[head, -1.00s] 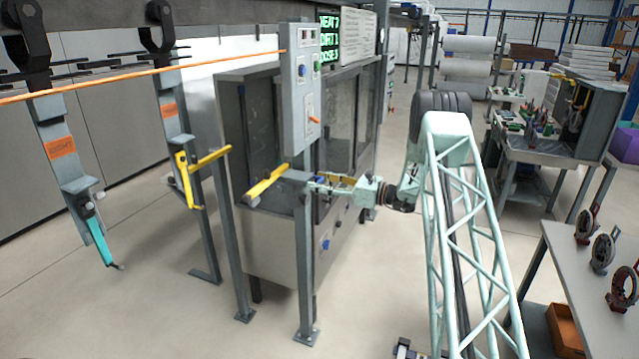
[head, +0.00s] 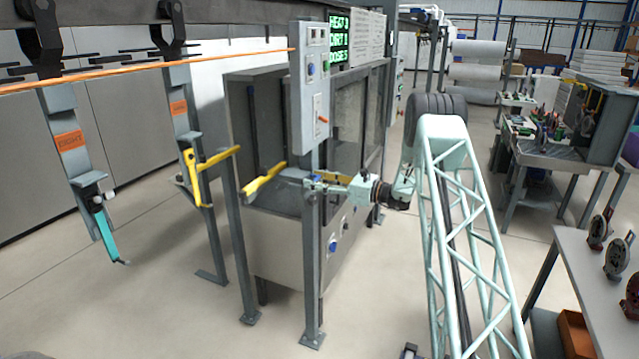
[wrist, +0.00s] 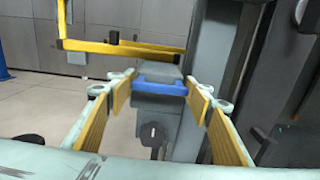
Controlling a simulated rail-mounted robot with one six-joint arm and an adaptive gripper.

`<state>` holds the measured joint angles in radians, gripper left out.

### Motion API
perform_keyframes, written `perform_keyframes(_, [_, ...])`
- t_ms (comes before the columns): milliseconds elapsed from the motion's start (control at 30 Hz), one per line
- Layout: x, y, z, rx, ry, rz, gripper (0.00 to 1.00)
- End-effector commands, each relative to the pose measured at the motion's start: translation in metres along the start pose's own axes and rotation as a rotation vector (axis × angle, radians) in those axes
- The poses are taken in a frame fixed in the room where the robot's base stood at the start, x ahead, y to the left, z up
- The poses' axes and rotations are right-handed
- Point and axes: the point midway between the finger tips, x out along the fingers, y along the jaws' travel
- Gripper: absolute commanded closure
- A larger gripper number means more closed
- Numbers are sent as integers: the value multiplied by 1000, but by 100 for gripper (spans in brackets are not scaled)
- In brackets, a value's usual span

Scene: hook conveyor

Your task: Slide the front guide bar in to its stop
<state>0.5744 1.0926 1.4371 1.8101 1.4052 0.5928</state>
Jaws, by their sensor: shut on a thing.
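The front guide bar (head: 265,178) is a yellow bar on a grey slide arm beside the front post. In the wrist view a yellow bar (wrist: 120,47) crosses beyond a grey block, with a dark knob standing on it. A blue grip piece (wrist: 160,86) lies on the near end of that block. My gripper (head: 313,184) is at the post, at the bar's right. In the wrist view my gripper (wrist: 160,92) has its yellow-padded fingers on either side of the blue piece, shut on it. Whether the slide touches a stop cannot be seen.
A grey post (head: 311,260) stands right by my gripper, with a control box (head: 309,95) above. Another yellow bar (head: 218,157) is further left. Hanging carriers (head: 68,140) with orange labels line the left. A cabinet (head: 285,235) stands behind. Open floor lies at front left.

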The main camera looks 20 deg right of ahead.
Motion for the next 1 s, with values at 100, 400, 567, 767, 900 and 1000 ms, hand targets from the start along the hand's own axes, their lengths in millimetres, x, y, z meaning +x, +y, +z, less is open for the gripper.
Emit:
perform_keyframes(100, [2,0,2,-1,-1,-1,72])
perform_keyframes(400, [2,0,2,-1,-1,-1,39])
perform_keyframes(567, [1,0,2,-1,-1,-1,39])
perform_keyframes(767, [-1,-1,1,-1,-1,-1,39])
perform_keyframes(900, [-8,-1,2,-1,-1,-1,39])
perform_keyframes(1000, [-16,-1,2,-1,-1,-1,39])
